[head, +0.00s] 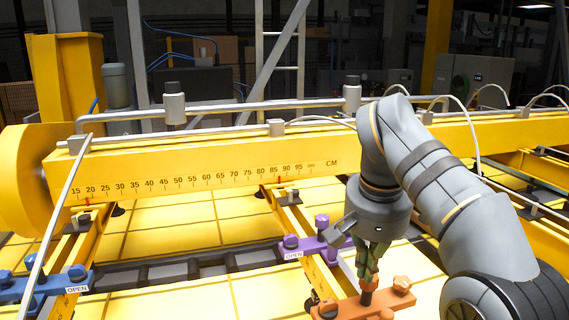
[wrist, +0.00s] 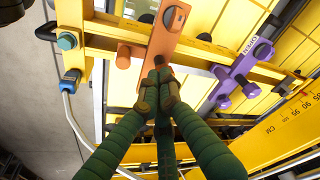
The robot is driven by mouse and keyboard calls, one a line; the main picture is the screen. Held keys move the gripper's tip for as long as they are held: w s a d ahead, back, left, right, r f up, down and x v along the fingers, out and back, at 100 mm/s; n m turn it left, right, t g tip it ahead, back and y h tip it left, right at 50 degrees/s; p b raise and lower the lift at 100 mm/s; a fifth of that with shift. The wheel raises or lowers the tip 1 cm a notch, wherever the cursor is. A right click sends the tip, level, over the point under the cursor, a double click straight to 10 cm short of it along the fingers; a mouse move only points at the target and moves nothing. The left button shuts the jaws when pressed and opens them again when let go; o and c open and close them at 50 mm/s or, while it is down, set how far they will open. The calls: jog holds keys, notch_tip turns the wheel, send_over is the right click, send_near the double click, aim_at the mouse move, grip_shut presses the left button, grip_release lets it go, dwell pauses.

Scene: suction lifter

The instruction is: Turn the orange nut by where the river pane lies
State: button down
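The orange clamp (head: 391,300) sits on the yellow crossbar at lower right in the head view; it also shows at top centre in the wrist view (wrist: 158,42). My gripper (head: 367,277) points down at its upright orange nut (head: 366,296). In the wrist view, the green fingers of my gripper (wrist: 157,88) come together around the nut, hiding most of it. A separate orange knob (head: 402,283) stands on the clamp's right end. I cannot tell any pane as the river pane.
A purple clamp (head: 318,243) marked OPEN lies left of my gripper. A blue clamp (head: 50,284) marked OPEN is at far left. A yellow beam (head: 200,165) with a centimetre scale spans behind them. A pale hose (wrist: 74,112) hangs near the fingers.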

aim_at(374, 280)
notch_tip(374, 280, down, 3)
jog(key=shift+a+b, duration=0.15)
jog(key=shift+b, duration=0.7)
jog(key=shift+s, duration=0.1)
jog(key=shift+w+d+r, duration=0.1)
jog(key=shift+w+d, duration=0.1)
jog(key=shift+w, duration=0.1)
jog(key=shift+d, duration=0.15)
jog(key=shift+s+d+p, duration=0.1)
jog(key=shift+p, duration=0.25)
jog(key=shift+s+d, duration=0.2)
jog(key=shift+d, duration=0.25)
jog(key=shift+s+a, duration=0.15)
jog(key=shift+a, duration=0.1)
